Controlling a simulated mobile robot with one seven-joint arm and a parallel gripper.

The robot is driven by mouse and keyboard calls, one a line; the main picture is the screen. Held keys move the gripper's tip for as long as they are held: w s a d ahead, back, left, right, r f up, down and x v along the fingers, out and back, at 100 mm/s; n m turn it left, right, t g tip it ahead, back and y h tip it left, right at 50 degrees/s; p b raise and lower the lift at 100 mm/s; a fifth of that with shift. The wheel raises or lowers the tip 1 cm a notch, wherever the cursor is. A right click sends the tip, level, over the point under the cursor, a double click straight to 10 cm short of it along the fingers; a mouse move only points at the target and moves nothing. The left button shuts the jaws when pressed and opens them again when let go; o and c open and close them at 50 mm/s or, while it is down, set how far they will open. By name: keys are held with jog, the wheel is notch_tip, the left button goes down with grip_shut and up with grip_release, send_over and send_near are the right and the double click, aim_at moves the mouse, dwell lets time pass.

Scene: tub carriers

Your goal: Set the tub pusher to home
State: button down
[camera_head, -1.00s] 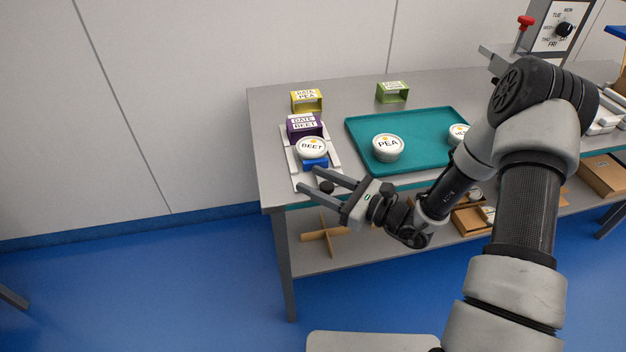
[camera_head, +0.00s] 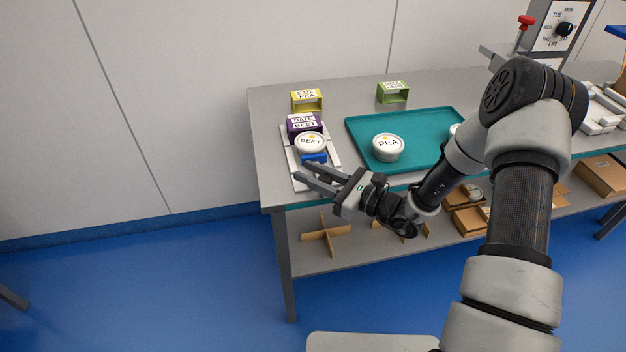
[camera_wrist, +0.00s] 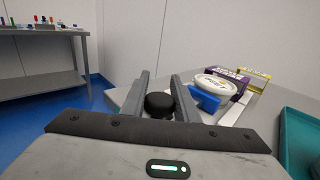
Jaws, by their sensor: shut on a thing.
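The tub pusher is a blue block (camera_head: 314,158) on a light grey track (camera_head: 293,160) at the table's left end, with a black knob (camera_wrist: 160,105) on its near side. My gripper (camera_head: 304,172) is shut on the knob, which sits between the fingers in the wrist view (camera_wrist: 160,78). In the head view the fingers hide most of the knob. A white tub (camera_head: 311,143) marked BEET stands on the track just beyond the blue block. A purple box (camera_head: 304,123) marked DATE BEET stands at the far end of the track, behind the tub.
A teal tray (camera_head: 430,119) with a PEA tub (camera_head: 388,147) lies to the right. A yellow box (camera_head: 306,100) and a green box (camera_head: 393,91) stand further back. The table's front edge runs close beneath my gripper.

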jog(key=w, duration=0.2)
jog(key=shift+w+a, duration=0.3)
jog(key=shift+a, duration=0.05)
jog(key=c, duration=1.4)
grip_release()
jog(key=v, duration=1.7)
jog(key=shift+d, duration=0.2)
jog(key=shift+s, duration=0.1)
